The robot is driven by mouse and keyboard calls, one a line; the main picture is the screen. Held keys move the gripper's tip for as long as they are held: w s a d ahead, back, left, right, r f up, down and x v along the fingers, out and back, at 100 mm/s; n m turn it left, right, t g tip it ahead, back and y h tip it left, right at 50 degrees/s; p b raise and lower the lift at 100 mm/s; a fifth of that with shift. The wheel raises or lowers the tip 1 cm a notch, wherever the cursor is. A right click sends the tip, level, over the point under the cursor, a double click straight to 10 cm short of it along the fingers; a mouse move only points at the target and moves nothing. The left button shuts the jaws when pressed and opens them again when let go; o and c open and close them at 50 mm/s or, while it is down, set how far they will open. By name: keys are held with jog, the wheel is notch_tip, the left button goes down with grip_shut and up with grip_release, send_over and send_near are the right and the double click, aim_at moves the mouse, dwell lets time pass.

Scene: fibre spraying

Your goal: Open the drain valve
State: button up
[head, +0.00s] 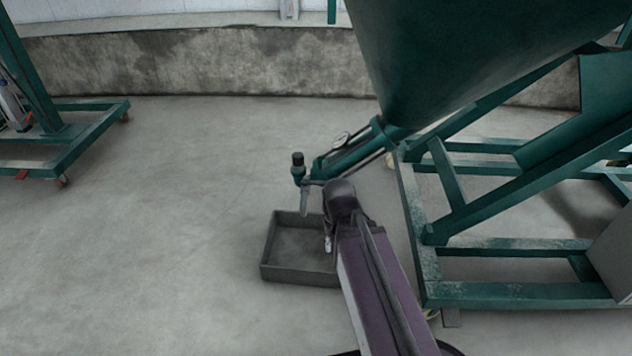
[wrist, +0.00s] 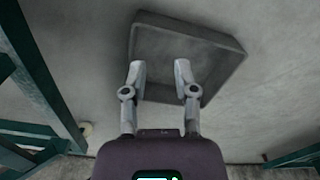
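A green drain pipe (head: 350,155) slopes down to the left from the green hopper's bottom. At its lower end is the drain valve (head: 298,172), with a dark cap on top. A grey piece hangs below it, and I cannot tell whether it is a spout or one of my fingers. My gripper is open and empty in the wrist view (wrist: 160,76), its two fingers apart over the grey tray. In the head view my dark wrist hides part of the area right of the valve. The valve does not show in the wrist view.
A shallow grey tray (head: 268,250) lies on the floor below the valve; it also fills the upper wrist view (wrist: 222,42). The hopper's green frame (head: 520,294) stands right. Open concrete floor lies left, up to another green frame (head: 85,130).

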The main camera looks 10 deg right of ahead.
jog(key=c, duration=0.3)
jog(key=shift+w+r, duration=0.1)
jog(key=shift+w, duration=0.15)
grip_shut()
jog(key=w+d+r+m+g+p, duration=0.1)
jog(key=w+r+p, duration=0.2)
jog(key=w, duration=0.7)
jog(key=w+d+r+m+g+p, duration=0.1)
jog(key=w+r+p, duration=0.3)
jog(key=w, duration=0.6)
jog(key=w+d+r+m+p, duration=0.1)
jog(key=w+r+p, duration=0.2)
jog(key=w, duration=0.7)
jog(key=shift+d+r+g+y+p, duration=0.2)
jog(key=shift+r+g+y+p, duration=0.1)
jog(key=shift+r+g+y, duration=0.15)
jog(key=shift+w, duration=0.1)
